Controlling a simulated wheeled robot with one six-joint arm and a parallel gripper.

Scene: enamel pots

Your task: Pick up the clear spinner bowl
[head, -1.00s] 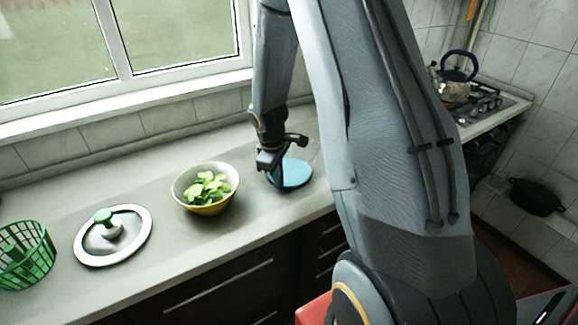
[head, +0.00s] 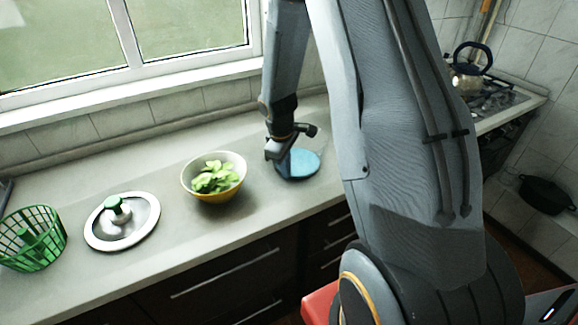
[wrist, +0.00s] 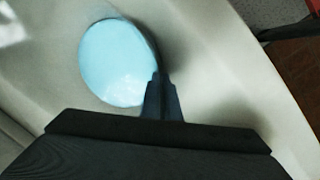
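I cannot make out a clear spinner bowl in either view. In the head view, a clear round lid (head: 140,228) with a white rim and green knob lies on the counter, left of the middle. A green slotted basket (head: 35,245) stands at the far left.
A yellow and white bowl (head: 213,192) of green leaves stands between the lid and my gripper. The window wall bounds the back of the counter (head: 170,226).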

